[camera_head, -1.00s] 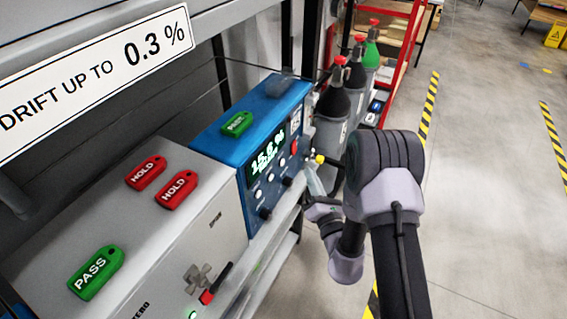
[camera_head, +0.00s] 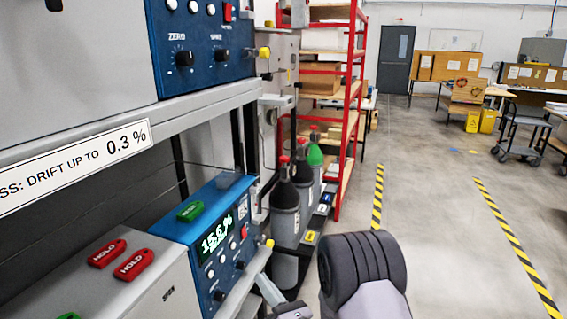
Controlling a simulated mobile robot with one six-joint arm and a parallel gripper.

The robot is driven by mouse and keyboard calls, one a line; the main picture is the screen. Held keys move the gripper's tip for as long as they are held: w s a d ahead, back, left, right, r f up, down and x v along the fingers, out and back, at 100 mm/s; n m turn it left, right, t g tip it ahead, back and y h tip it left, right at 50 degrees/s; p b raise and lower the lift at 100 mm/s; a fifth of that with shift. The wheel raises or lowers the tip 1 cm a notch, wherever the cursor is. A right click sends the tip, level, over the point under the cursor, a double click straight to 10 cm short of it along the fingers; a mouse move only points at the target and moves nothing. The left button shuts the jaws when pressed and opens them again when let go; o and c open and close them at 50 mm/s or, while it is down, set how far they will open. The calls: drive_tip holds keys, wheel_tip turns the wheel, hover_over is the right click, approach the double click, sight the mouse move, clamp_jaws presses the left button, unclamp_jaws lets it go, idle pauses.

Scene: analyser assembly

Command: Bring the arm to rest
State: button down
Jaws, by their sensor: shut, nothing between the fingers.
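My arm (camera_head: 362,275) shows at the bottom centre of the head view, with a dark ribbed joint and a pale grey link below it. Another small part of my arm shows at the bottom edge, left of that joint, beside the lower blue analyser (camera_head: 232,215).
Left stands a rack with an upper blue analyser (camera_head: 200,45), a drift label (camera_head: 75,160), red HOLD tags (camera_head: 133,265) and a green tag (camera_head: 190,211). Gas cylinders (camera_head: 285,215) and a red shelf (camera_head: 350,110) stand behind.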

drive_tip(key=s+a+r+n+g+y, duration=0.75)
drive_tip(key=s+r+n+g, duration=0.2)
drive_tip(key=r+n, duration=0.25)
drive_tip(key=s+r+n+g+h, duration=0.2)
drive_tip(key=s+n+g+h, duration=0.3)
drive_tip(key=s+n+g, duration=0.45)
drive_tip(key=s+d+f+n+t+h, duration=0.3)
drive_tip(key=s+d+n+h, duration=0.35)
drive_tip(key=s+d, duration=0.3)
drive_tip(key=w+d+r+n+t+h, duration=0.2)
drive_tip(key=d+t+h, duration=0.3)
drive_tip(key=d, duration=0.7)
drive_tip(key=shift+n+t+h, duration=0.3)
drive_tip(key=shift+h, duration=0.3)
drive_tip(key=shift+d, duration=0.1)
